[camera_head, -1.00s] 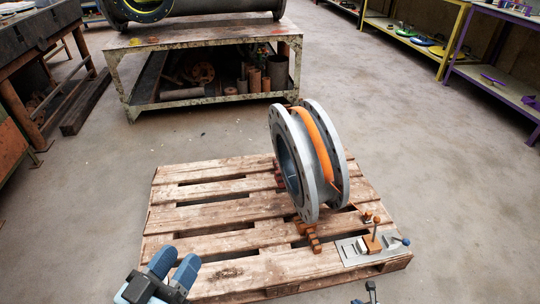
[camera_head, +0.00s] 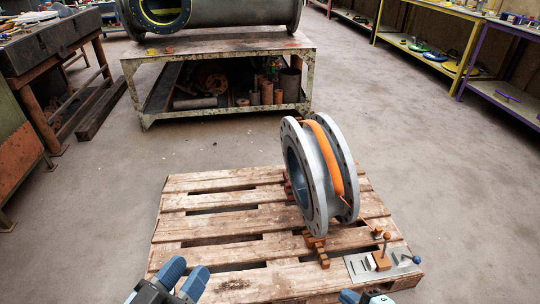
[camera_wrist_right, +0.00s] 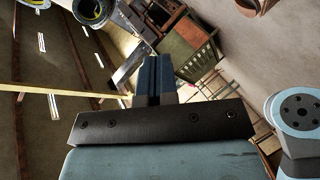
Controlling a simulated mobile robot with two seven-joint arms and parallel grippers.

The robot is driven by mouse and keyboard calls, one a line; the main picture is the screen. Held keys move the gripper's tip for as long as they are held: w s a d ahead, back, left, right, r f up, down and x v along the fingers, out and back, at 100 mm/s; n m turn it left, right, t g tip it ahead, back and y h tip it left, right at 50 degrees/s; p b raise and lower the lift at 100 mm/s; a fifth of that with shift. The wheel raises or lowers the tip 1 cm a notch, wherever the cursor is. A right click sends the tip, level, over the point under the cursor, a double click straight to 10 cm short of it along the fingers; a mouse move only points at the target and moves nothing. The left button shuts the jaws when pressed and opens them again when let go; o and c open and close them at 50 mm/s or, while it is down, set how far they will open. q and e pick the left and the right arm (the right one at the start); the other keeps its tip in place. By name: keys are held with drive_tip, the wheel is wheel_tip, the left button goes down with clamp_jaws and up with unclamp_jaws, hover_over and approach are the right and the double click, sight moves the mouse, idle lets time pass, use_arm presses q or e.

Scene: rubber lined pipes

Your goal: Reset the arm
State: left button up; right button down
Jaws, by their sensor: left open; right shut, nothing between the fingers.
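My left gripper (camera_head: 184,280) is at the bottom left of the head view, with its two blue fingers apart and nothing between them. It is in front of the pallet's near left corner. My right gripper (camera_wrist_right: 154,75) shows in the right wrist view with its dark blue fingers together and empty. In the head view, only a small part of my right arm shows at the bottom edge, near the pallet's front right.
A wooden pallet (camera_head: 215,220) carries a grey flanged pipe piece (camera_head: 318,175) with an orange strap (camera_head: 326,160). A metal table (camera_head: 220,55) stands behind. Shelves (camera_head: 430,60) line the right.

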drive_tip(key=s+a+r+m+t+y+p, duration=0.1)
drive_tip(key=s+a+r+m+t+p, duration=0.2)
drive_tip(key=r+m, duration=0.7)
drive_tip(key=s+a+r+m+t+y, duration=0.1)
drive_tip(key=a+r+m+t, duration=0.4)
drive_tip(key=r, duration=1.1)
use_arm(q)
wheel_tip(320, 180, up, 7)
drive_tip(key=a+g+y+p, duration=0.2)
drive_tip(key=a+y+p, duration=0.1)
drive_tip(key=p, duration=1.4)
drive_tip(key=s+a+r+g+y+p, duration=0.1)
drive_tip(key=s+a+g+y+p, duration=0.2)
drive_tip(key=p, duration=1.6)
drive_tip(key=shift+s+a+r+g+p, duration=0.35)
drive_tip(key=shift+s+a, duration=0.25)
drive_tip(key=shift+a, duration=0.45)
use_arm(e)
drive_tip(key=s+d+r+g+h, duration=0.3)
drive_tip(key=d+g+h, duration=0.3)
drive_tip(key=g, duration=0.3)
drive_tip(key=shift+s+d+r, duration=0.25)
drive_tip(key=shift+d+r, duration=0.4)
drive_tip(key=shift+r, duration=0.1)
use_arm(q)
drive_tip(key=shift+r, duration=0.1)
